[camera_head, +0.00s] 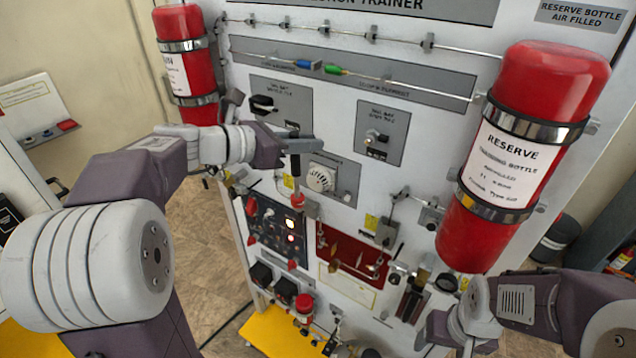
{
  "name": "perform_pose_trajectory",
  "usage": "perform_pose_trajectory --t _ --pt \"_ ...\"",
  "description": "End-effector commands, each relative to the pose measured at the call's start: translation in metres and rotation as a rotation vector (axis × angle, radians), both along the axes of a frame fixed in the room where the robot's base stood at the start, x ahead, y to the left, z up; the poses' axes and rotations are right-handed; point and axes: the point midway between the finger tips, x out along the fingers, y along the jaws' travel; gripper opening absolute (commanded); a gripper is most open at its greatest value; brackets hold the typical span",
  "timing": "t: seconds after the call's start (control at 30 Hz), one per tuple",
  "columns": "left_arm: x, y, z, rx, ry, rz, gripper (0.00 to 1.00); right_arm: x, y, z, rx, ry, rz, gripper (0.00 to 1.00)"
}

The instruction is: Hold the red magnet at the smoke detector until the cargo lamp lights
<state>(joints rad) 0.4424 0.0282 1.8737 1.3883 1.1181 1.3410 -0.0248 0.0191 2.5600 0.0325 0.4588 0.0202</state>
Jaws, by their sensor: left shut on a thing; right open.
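The white round smoke detector (320,178) sits on a grey plate in the middle of the panel. My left gripper (294,168) is just left of it and shut on a slim upright handle. The red magnet (298,201) shows at the lower end of that handle, below and left of the detector. From this angle I cannot tell whether the magnet touches the detector or the panel. Below is a dark lamp panel (268,228) with a few glowing spots; its labels are too small to read, so the cargo lamp cannot be told apart. My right gripper (413,302) is open, low at the right.
A red reserve bottle (528,140) is strapped at the right of the panel, another red bottle (185,65) at the upper left. A red board with hanging tags (352,256) and several knobs sit lower down. A yellow platform (275,333) is at the base.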

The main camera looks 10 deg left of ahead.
Motion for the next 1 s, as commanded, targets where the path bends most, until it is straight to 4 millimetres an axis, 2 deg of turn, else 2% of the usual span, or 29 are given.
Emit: perform_pose_trajectory --t 0.4,0.53,0.67,1.0 --pt "-0.073 0.027 0.000 0.001 -0.001 0.006 0.00 0.000 0.000 -0.009 0.000 0.000 0.000 0.70" --pt "-0.091 0.034 0.001 0.000 -0.002 0.005 0.00 0.000 0.000 -0.008 0.000 0.000 0.000 0.70" --pt "-0.098 0.035 0.000 0.000 0.000 0.001 0.00 0.000 0.000 -0.008 0.000 0.000 0.000 0.70" --pt "-0.097 0.035 -0.001 0.000 0.000 0.000 0.00 0.000 0.000 -0.009 0.000 0.000 0.000 0.70"
